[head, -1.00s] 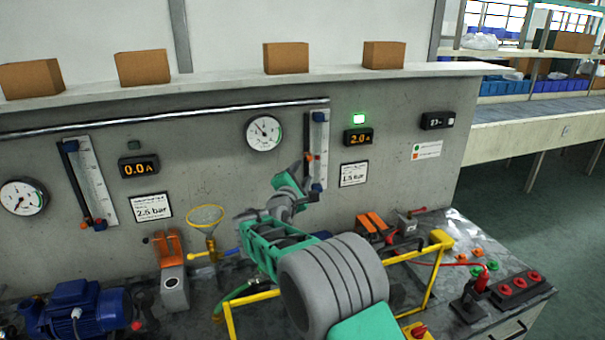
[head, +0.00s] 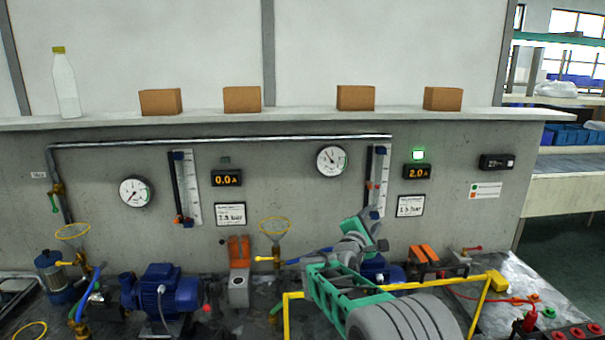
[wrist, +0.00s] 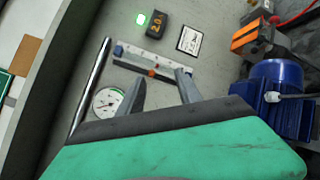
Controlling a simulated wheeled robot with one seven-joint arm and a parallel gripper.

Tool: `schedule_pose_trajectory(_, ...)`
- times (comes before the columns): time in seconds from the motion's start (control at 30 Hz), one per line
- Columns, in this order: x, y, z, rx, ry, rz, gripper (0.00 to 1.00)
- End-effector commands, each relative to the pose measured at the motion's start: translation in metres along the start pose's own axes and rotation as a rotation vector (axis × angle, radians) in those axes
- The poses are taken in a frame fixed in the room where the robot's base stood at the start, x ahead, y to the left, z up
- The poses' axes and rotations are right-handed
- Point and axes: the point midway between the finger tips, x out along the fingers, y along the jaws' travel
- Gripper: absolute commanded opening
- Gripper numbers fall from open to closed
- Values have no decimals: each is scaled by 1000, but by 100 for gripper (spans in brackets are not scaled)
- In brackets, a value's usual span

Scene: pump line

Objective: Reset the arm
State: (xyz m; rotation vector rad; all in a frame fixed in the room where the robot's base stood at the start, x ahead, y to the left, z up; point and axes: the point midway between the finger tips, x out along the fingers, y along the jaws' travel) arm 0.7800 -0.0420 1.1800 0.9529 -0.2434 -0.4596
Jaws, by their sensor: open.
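My arm reaches in from the bottom right of the head view, and my gripper (head: 371,222) is at its far end, in front of the right-hand level gauge (head: 377,178) on the grey wall. In the wrist view my gripper (wrist: 158,86) shows two grey fingers spread apart with nothing between them. The gauge (wrist: 150,62), a dial (wrist: 107,101) and a lit 2.0 A display (wrist: 156,25) lie beyond the fingers. A blue motor (wrist: 277,95) is to the right of the gripper in the wrist view.
A yellow frame (head: 287,318) stands around my arm. A blue pump (head: 168,290) sits on the bench at left. An orange-topped unit (head: 424,258) and red plug (head: 529,318) are at right. Brown boxes (head: 242,99) and a bottle (head: 65,85) stand on the ledge.

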Motion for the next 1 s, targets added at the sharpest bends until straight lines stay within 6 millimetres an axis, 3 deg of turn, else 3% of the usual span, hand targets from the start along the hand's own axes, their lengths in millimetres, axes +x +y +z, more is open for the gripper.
schedule_pose_trajectory(0.37,-26,-16,16,316,99,-167,41)
schedule_pose_trajectory(0.57,-63,-41,34,604,151,-354,41)
schedule_pose_trajectory(0.67,-96,-59,43,784,169,-491,41)
schedule_pose_trajectory(0.77,-142,-81,52,980,168,-661,41)
schedule_pose_trajectory(0.87,-205,-108,60,1181,132,-869,41)
schedule_pose_trajectory(1.0,-311,-153,66,1407,0,-1184,41)
